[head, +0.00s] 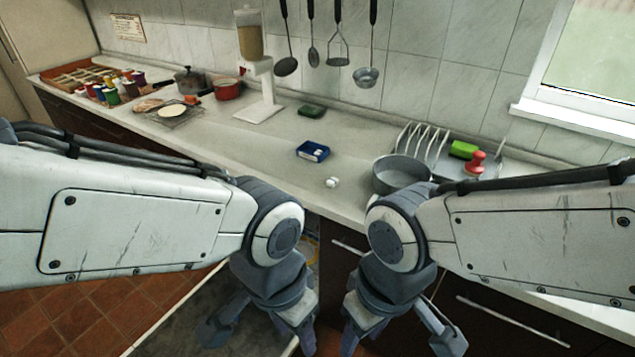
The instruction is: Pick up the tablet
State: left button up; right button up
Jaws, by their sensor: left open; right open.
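A small white object that looks like the tablet (332,182) lies on the grey counter near its front edge, left of a grey pot; it may be two small pieces side by side. A blue open box (312,151) sits just behind it and to its left; its contents are too small to make out. My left gripper (258,330) is open and empty, low in front of the counter. My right gripper (400,335) is also open and empty, low in front of the cabinet doors. Both are well apart from the white object.
The grey pot (402,173) stands close to the right, before a dish rack (425,143) with a green sponge (463,150) and a red-handled item (475,163). A white dispenser (262,95), dark green item (312,111) and red pot (228,89) stand behind. The counter left of the blue box is clear.

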aim_at(332, 181)
jog(key=z, duration=1.15)
jog(key=i, duration=0.65)
jog(key=u, duration=2.45)
